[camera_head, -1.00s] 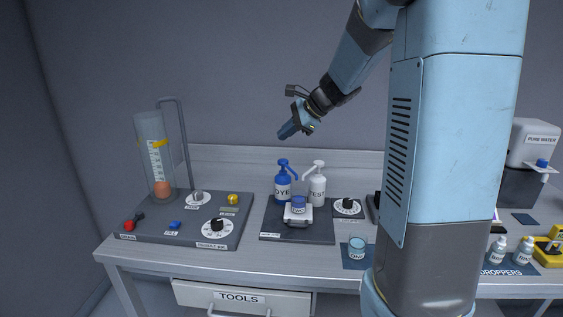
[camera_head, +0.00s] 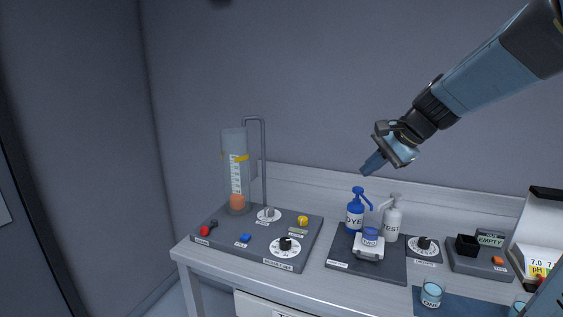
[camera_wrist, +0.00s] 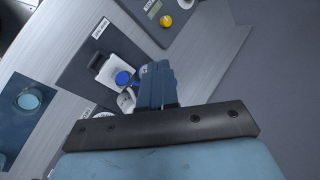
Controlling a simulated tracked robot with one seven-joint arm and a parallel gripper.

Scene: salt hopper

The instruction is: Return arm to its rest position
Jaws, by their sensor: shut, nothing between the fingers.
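My gripper (camera_head: 374,163) is at the end of my blue arm, raised in the air above the blue DYE pump bottle (camera_head: 356,212) and the white TEST pump bottle (camera_head: 392,222). Its fingers are shut and empty, and they point down to the left. In the wrist view my gripper (camera_wrist: 158,84) covers part of the bottles below.
A left panel (camera_head: 225,250) carries a clear graduated cylinder (camera_head: 238,175), a bent pipe (camera_head: 264,165) and several knobs. A small glass (camera_head: 431,294) stands on a dark blue mat at the right. A box marked EMPTY (camera_head: 490,240) is behind it. Air above the bench is free.

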